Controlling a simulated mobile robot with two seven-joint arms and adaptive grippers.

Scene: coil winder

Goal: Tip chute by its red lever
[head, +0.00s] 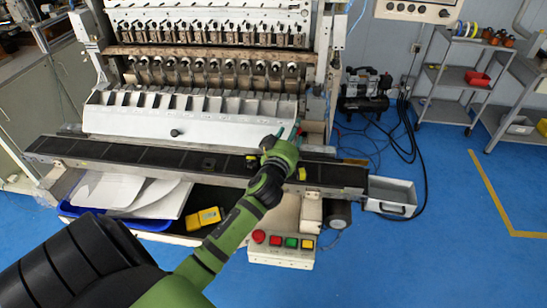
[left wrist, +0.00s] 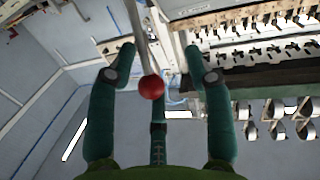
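The chute (head: 190,120) is a long pale metal trough with several dividers along its back, set across the front of the coil winder (head: 205,60). My left gripper (head: 288,131) is at the chute's right end. In the left wrist view, the lever's red ball knob (left wrist: 151,87) on a grey rod lies between the green fingers of my left gripper (left wrist: 160,53). The fingers are spread, with visible gaps to the knob on both sides. In the head view my gripper hides the knob. My right gripper is in neither view.
A dark conveyor (head: 110,151) runs below the chute to a metal bin (head: 391,195) at right. A button box (head: 283,249) stands in front. A yellow box (head: 204,217) and blue tray (head: 150,225) lie under the conveyor. Blue floor at right is largely open.

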